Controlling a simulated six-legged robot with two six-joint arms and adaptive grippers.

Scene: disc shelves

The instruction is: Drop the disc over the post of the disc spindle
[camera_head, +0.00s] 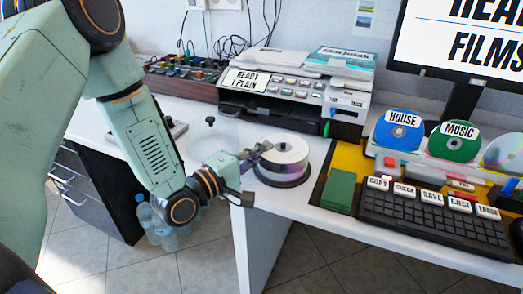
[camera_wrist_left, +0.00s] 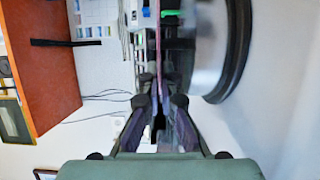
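The disc spindle (camera_head: 283,180) stands on the white desk near its front edge, with a dark round base and a pale stack. In the left wrist view the spindle (camera_wrist_left: 236,50) shows sideways at the right. My left gripper (camera_head: 262,149) is at the spindle's upper left side. In the left wrist view its fingers (camera_wrist_left: 160,88) are close together on a thin edge-on strip, which looks like the disc (camera_wrist_left: 158,45), apart from the stack. A pale disc face with a central hole shows at the spindle's top. I cannot make out the post. My right gripper is not seen.
A clear round cover (camera_head: 208,142) with a black knob stands left of the spindle. A labelled machine (camera_head: 290,92) is behind. A green block (camera_head: 339,190), a keyboard (camera_head: 435,215) and the HOUSE (camera_head: 398,132) and MUSIC (camera_head: 455,143) discs are to the right.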

